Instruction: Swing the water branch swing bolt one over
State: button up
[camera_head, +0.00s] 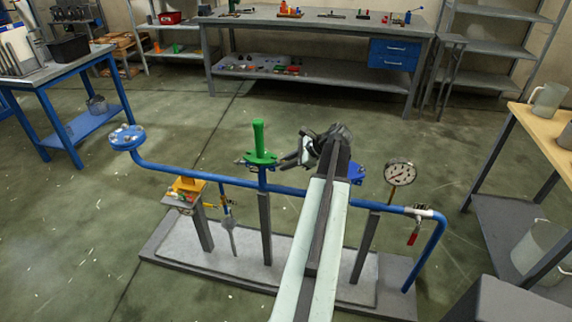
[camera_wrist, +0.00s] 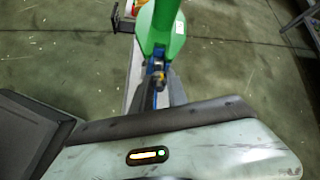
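A blue pipe (camera_head: 225,180) runs across a low stand, with a blue flange (camera_head: 127,137) at its left end. A green fitting with a tall green top (camera_head: 259,145) stands on the pipe's middle; it also shows in the wrist view (camera_wrist: 160,28), with a small metal and brass-coloured part below it. A blue flanged part (camera_head: 356,173) is partly hidden behind my arm. I cannot make out which piece is the water branch swing bolt one. My gripper (camera_head: 289,161) is just right of the green fitting, pointing left, its dark prongs apart and seemingly empty.
A pressure gauge (camera_head: 399,173) and a red-handled valve (camera_head: 413,235) are on the pipe to the right. A yellow-topped piece (camera_head: 187,185) stands at the left. A workbench (camera_head: 320,22) is at the back, a wooden-topped table (camera_head: 545,125) at the right. Open floor lies behind the stand.

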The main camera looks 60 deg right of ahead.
grip_shut()
jog(key=shift+r+p, duration=0.4)
jog(key=shift+p, duration=0.3)
jog(key=shift+w+r+g+p, duration=0.15)
jog(key=shift+w+g+p, duration=0.05)
jog(key=shift+g+p, duration=0.6)
jog(key=shift+f, duration=0.2)
jog(key=o, duration=0.5)
grip_release()
jog(key=shift+o, duration=0.2)
